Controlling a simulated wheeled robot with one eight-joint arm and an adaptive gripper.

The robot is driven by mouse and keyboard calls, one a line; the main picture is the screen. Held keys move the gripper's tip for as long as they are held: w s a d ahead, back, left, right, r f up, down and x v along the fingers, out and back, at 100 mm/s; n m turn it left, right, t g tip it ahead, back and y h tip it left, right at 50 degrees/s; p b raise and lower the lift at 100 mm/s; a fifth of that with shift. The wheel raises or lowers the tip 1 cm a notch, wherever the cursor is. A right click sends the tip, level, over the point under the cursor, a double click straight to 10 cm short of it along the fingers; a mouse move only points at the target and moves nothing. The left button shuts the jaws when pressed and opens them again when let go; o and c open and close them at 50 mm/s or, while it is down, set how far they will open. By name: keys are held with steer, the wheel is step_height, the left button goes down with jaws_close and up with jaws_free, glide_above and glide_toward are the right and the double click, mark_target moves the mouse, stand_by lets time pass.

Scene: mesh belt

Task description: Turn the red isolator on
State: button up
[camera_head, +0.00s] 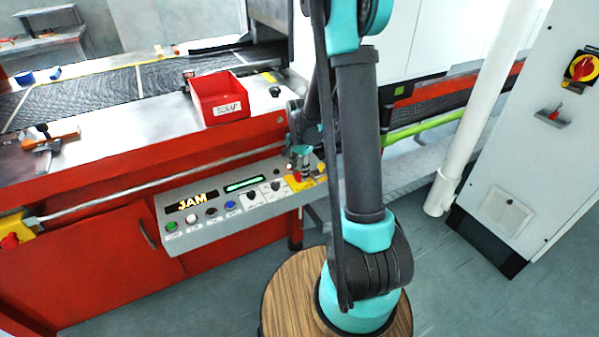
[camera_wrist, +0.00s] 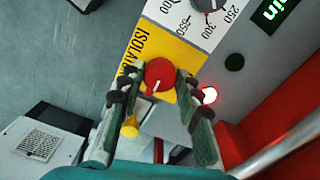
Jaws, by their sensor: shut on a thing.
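The red isolator (camera_wrist: 160,73) is a round red knob with a white pointer line, on a yellow plate lettered "ISOLA…" (camera_wrist: 143,50). In the wrist view the pointer runs from the knob's middle down and slightly left. My gripper (camera_wrist: 157,88) is shut on the knob, one finger at each side. In the head view my gripper (camera_head: 301,155) reaches down to the right end of the grey control panel (camera_head: 190,240). There the knob is mostly hidden by the gripper. The on and off marks cannot be read.
A yellow knob-like part (camera_wrist: 130,127) and a lit red-white lamp (camera_wrist: 209,95) sit close beside the fingers. A red bin (camera_head: 215,100) stands on the machine above the panel. Another red-and-yellow rotary switch (camera_head: 582,68) is on the white cabinet at right.

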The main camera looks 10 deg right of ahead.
mark_target(300, 174)
steer(key=shift+m, duration=0.6)
steer(key=o, duration=1.1)
steer(key=shift+o, duration=0.2)
step_height(300, 174, up, 12)
steer(key=s+d+f+n+t, duration=0.2)
steer(key=s+n, duration=0.4)
steer(key=s, duration=0.4)
steer(key=s+d+f+n+t, duration=0.1)
steer(key=s+d+n+t, duration=0.1)
steer(key=s+n, duration=0.4)
steer(key=s, duration=0.5)
steer(key=shift+f, duration=0.4)
